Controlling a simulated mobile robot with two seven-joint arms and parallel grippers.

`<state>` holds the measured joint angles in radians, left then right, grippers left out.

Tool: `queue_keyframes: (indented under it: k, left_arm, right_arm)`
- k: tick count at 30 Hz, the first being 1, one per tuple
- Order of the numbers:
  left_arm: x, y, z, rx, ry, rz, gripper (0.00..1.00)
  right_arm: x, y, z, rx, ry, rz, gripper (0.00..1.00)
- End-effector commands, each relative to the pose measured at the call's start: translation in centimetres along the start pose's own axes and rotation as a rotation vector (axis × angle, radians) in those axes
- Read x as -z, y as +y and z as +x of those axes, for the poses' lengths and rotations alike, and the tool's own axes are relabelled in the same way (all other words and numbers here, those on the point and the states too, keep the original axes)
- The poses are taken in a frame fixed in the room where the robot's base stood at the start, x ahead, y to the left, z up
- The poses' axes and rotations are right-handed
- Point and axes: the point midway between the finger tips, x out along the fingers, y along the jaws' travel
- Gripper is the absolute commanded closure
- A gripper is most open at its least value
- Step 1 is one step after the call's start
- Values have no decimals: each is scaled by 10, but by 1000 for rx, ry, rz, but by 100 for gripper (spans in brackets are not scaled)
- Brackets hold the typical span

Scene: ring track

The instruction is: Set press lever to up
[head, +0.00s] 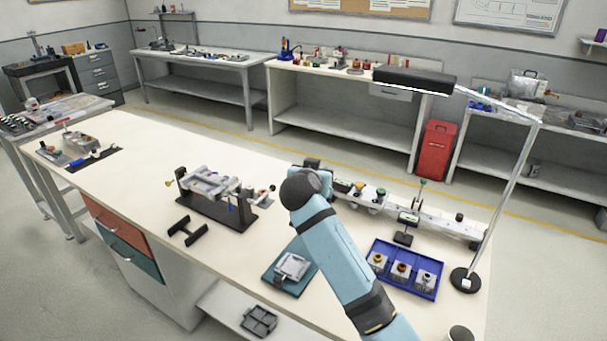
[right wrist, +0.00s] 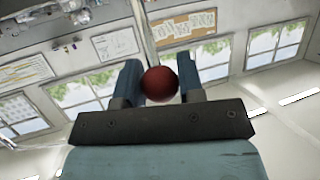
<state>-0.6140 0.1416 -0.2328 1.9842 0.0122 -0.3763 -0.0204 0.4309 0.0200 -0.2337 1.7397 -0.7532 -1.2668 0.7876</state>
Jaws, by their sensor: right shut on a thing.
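In the right wrist view, a red ball knob (right wrist: 161,85) sits between the two blue fingers of my right gripper (right wrist: 159,76), which is shut on it. A thin metal rod (right wrist: 148,38) runs up the picture from the knob and looks like the press lever. In the head view, my right arm (head: 342,258) reaches over the middle of the bench. Its dark wrist hides the fingers, the knob and most of what stands behind it. I cannot make out the press body or the lever's angle there. My left gripper is not in view.
A dark-based fixture (head: 232,216) stands left of my arm, with a black bracket (head: 187,232) before it. A teal plate (head: 274,279) lies beside the arm. A blue tray (head: 381,247) with several parts and a lamp base (head: 466,281) are at right. The bench's left-centre is clear.

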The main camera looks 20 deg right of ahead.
Motion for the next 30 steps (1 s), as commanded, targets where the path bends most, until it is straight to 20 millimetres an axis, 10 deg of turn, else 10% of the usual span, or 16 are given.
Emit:
queue_keyframes:
  k: [9, 30]
  left_arm:
    - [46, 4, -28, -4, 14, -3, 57]
    - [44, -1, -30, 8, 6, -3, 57]
  right_arm:
    - [33, 11, 33, 13, -173, 49, 100]
    - [49, 28, 89, 11, -168, 47, 100]
